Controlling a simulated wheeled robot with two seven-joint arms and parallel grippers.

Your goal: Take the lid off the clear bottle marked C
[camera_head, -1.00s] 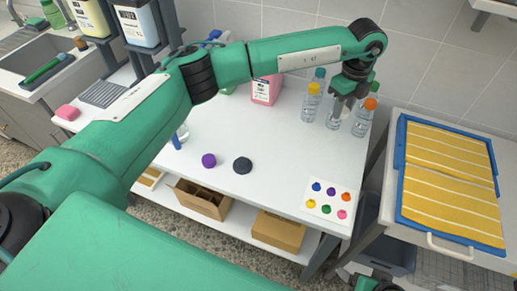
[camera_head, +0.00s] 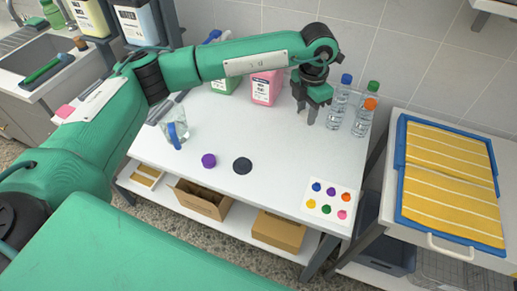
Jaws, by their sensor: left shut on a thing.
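Clear bottles stand at the back right of the white table: a blue-capped bottle (camera_head: 339,107), a green-capped bottle (camera_head: 368,97) and an orange-capped bottle (camera_head: 362,122). The letters on them are too small to read, so I cannot tell which is C. My left gripper (camera_head: 307,115) points down just left of the blue-capped bottle. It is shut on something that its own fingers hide. The spot where the yellow-capped and teal-capped bottles showed is covered by my left arm and gripper. My right gripper is out of view.
A purple knob (camera_head: 208,160), a black disc (camera_head: 242,165) and a card with coloured dots (camera_head: 330,199) lie toward the table's front. A clear jug (camera_head: 171,128) stands left, a pink container (camera_head: 266,87) behind. The table's middle is clear.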

